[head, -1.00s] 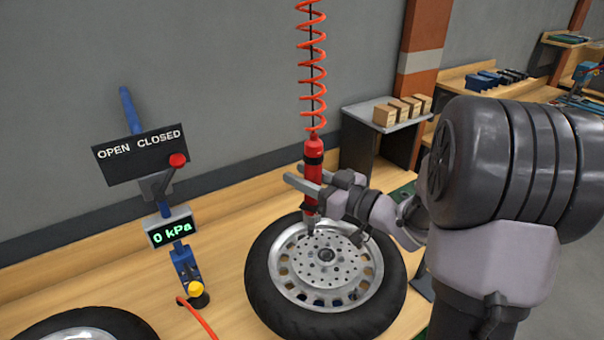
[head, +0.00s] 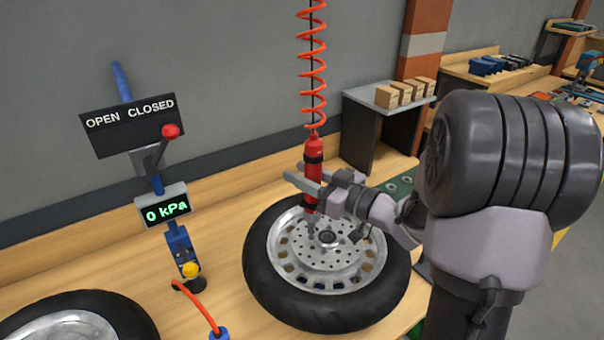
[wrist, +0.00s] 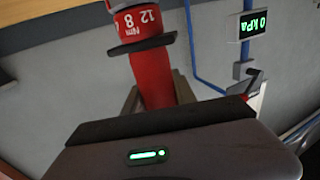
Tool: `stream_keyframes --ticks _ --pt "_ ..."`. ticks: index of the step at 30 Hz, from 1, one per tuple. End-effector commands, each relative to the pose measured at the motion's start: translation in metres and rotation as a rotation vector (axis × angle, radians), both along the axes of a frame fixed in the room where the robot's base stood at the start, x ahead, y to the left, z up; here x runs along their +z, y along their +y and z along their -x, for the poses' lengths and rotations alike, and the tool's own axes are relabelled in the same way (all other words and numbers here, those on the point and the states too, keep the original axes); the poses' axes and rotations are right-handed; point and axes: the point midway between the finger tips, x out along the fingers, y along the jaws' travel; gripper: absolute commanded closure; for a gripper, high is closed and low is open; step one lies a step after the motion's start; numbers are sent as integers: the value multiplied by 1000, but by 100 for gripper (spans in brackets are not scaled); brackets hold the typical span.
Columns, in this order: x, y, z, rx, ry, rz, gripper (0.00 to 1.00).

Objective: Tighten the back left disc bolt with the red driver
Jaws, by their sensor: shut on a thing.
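The red driver (head: 312,165) hangs upright from a red coiled hose (head: 311,60) in the head view. My gripper (head: 308,183) is shut around its body. The driver's lower tip is over the back left part of the brake disc (head: 318,261), left of the hub. I cannot tell whether it touches the bolt, which is too small to make out. The disc sits in a wheel (head: 262,270) with a black tyre lying flat on the bench. In the wrist view the red driver (wrist: 157,78) shows close up, with a red ring marked "Nm 12 8".
A sign reading OPEN CLOSED (head: 128,127), with a red-knobbed lever, and a 0 kPa display (head: 166,211) stand left of the wheel. A second wheel (head: 80,318) lies at the front left. Boxes (head: 405,92) stand on a shelf behind.

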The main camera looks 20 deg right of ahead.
Motion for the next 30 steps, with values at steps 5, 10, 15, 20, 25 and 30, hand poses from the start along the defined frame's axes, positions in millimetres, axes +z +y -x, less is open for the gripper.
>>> stream_keyframes --ticks 5,10,15,20,25,30 --pt "-3 0 0 0 0 0 100" --pt "-5 0 0 0 0 0 100" --pt "-8 0 0 0 0 0 100" --pt "-10 0 0 0 0 0 100" --pt "-13 0 0 0 0 0 100" --pt "-15 0 0 0 0 0 100"
